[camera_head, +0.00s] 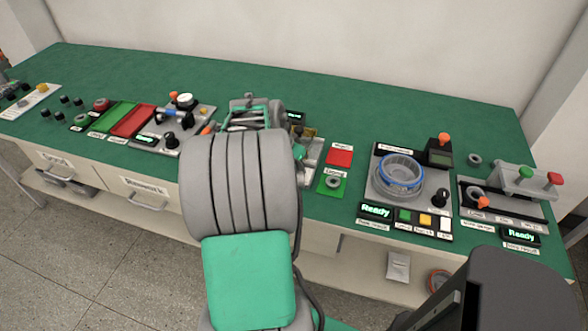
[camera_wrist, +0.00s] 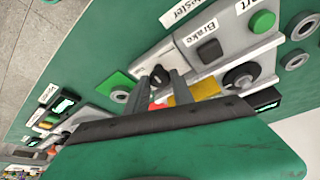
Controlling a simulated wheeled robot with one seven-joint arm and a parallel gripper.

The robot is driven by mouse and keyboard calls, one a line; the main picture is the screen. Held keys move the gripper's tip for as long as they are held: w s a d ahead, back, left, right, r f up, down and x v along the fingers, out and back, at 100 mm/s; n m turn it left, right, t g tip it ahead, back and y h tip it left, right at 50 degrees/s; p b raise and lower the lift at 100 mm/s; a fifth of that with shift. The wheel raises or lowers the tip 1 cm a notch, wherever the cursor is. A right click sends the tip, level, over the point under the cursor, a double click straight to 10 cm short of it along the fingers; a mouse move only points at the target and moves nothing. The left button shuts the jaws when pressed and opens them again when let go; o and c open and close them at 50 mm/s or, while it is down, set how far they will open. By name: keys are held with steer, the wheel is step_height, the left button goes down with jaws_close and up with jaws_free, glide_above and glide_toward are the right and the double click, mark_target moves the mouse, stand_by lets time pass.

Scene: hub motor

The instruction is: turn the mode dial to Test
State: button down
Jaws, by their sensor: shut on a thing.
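In the wrist view my gripper (camera_wrist: 169,78) reaches the edge of a grey panel (camera_wrist: 230,45) marked "Tester" and "Brake". Its two fingers are shut on a small dark knob (camera_wrist: 159,74), which looks like the mode dial. The fingers cover part of the knob, and its pointer and position labels cannot be read. Another black round dial (camera_wrist: 238,77) sits apart, to the right on the same panel. In the head view my arm hides most of this panel, and the fingertips and the held knob cannot be made out.
A red and green tray pair (camera_head: 125,118) lies left of my arm. A red square and a green square (camera_head: 331,184) lie right of it. Further right is a station with a blue ring (camera_head: 402,178). The green bench (camera_head: 360,115) is clear along the back.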

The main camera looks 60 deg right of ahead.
steer(key=n, duration=0.2)
steer(key=n+t+b, duration=0.1)
steer(key=n+t, duration=0.1)
steer(key=n, duration=0.1)
steer(key=shift+s+n+b, duration=0.25)
steer(key=shift+n+b, duration=0.05)
steer(key=shift+b, duration=0.05)
steer(key=shift+s+n+t+b, duration=0.15)
steer(key=shift+n+t, duration=0.25)
steer(key=shift+n, duration=0.55)
steer(key=shift+w+n+t+b, duration=0.15)
steer(key=shift+n+t, duration=0.25)
steer(key=shift+n, duration=0.55)
steer(key=shift+s, duration=0.1)
steer(key=c, duration=1.1)
jaws_free()
steer(key=shift+y, duration=0.3)
steer(key=v, duration=0.7)
steer(key=shift+r, duration=0.4)
steer(key=shift+s, duration=0.1)
